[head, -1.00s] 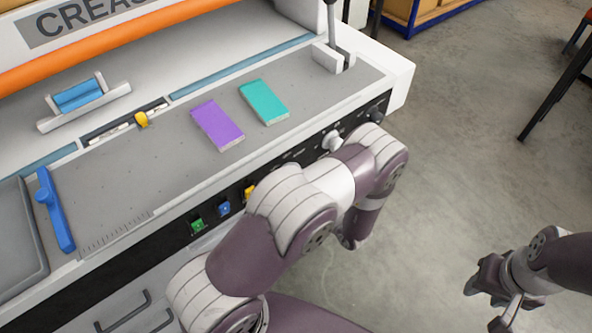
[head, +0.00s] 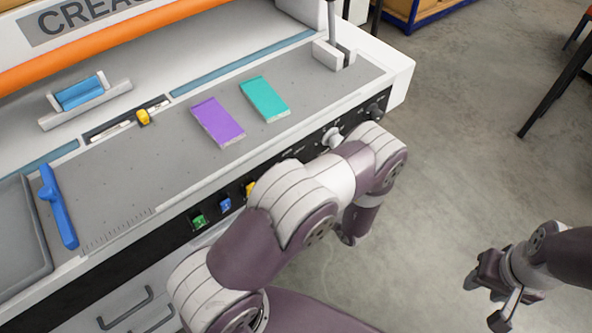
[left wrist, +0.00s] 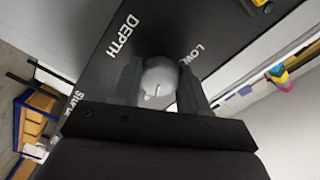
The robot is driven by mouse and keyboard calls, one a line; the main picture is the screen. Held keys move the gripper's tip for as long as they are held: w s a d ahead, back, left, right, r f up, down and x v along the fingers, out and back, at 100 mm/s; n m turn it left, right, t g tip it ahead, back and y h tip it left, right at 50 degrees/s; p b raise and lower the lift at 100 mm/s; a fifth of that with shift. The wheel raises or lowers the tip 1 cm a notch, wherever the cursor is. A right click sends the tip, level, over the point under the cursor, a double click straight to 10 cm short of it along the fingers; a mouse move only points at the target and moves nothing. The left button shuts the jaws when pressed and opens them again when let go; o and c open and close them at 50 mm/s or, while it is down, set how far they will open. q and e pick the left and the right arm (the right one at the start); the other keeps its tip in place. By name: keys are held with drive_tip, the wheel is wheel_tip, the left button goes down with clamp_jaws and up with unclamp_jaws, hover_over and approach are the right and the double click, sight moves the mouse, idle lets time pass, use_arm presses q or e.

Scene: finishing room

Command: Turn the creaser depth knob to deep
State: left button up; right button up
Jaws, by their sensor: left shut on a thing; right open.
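A round pale grey knob (left wrist: 158,76) with a short white line on its face sits on a dark panel beside the word DEPTH in the left wrist view. My left gripper (left wrist: 160,86) is shut on it, one dark finger on each side. I cannot tell which mark the line points to. In the head view a pale knob (head: 332,138) on the creaser's front panel looks like the same one; my left arm hides the left gripper there. My right gripper (head: 490,298) is open and empty, over the floor at the lower right.
The front panel also has a black knob (head: 375,111) and green (head: 199,220), blue (head: 225,205) and yellow switches. A purple block (head: 218,122) and a teal block (head: 265,99) lie on the creaser bed (head: 175,165).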

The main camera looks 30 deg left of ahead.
use_arm(q)
drive_tip(key=o, duration=1)
drive_tip(key=shift+o, duration=0.2)
drive_tip(key=shift+d, duration=0.1)
drive_tip(key=b+v, duration=0.1)
drive_tip(key=v, duration=1.1)
drive_tip(key=shift+d, duration=0.25)
